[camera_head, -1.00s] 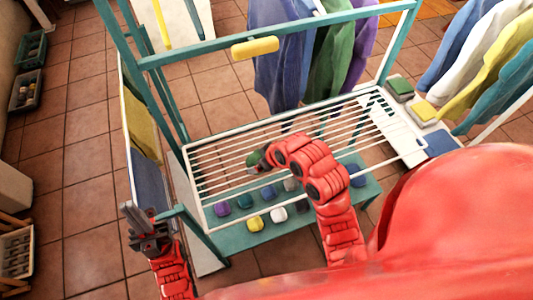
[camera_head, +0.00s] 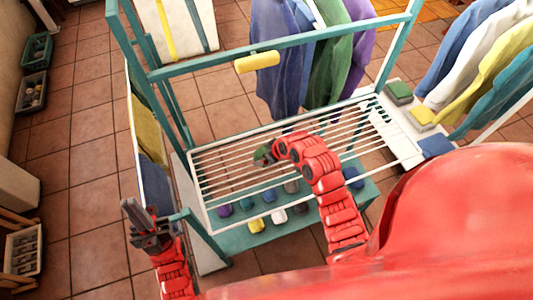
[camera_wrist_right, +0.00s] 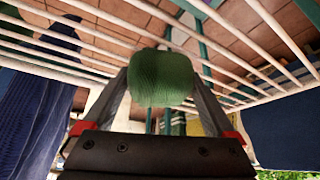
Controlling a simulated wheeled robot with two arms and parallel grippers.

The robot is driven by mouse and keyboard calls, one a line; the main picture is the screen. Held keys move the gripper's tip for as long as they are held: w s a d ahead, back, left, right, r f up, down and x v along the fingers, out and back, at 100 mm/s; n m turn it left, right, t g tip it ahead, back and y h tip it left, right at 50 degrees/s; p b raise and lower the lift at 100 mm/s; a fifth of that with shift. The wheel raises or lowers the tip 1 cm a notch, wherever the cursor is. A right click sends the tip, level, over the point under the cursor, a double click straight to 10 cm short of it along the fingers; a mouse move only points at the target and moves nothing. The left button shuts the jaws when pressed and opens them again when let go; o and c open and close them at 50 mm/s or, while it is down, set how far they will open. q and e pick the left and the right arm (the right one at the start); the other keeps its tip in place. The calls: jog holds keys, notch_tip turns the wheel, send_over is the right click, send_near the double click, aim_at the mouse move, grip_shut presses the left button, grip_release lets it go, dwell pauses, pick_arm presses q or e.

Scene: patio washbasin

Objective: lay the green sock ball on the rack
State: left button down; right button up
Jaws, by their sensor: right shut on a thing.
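The green sock ball (camera_wrist_right: 162,78) is pinched between the two fingers of my right gripper (camera_wrist_right: 163,95) in the right wrist view. In the head view the ball (camera_head: 263,155) shows at the tip of my right arm, over the left half of the white barred rack (camera_head: 196,183). Rack bars pass behind the ball in both views; I cannot tell whether it touches them. My left gripper (camera_head: 140,222) is low at the left, apart from the rack, and its jaw opening is unclear.
A teal frame with a yellow roll (camera_head: 257,62) on its bar stands over the rack. Several coloured balls lie on a teal shelf (camera_head: 235,240) below. Clothes hang behind (camera_head: 330,65) and at right (camera_head: 480,65). Folded cloths (camera_head: 398,92) lie right of the rack.

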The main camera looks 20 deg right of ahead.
jog(key=shift+f, duration=0.15)
jog(key=o, duration=1)
jog(key=shift+r, duration=0.25)
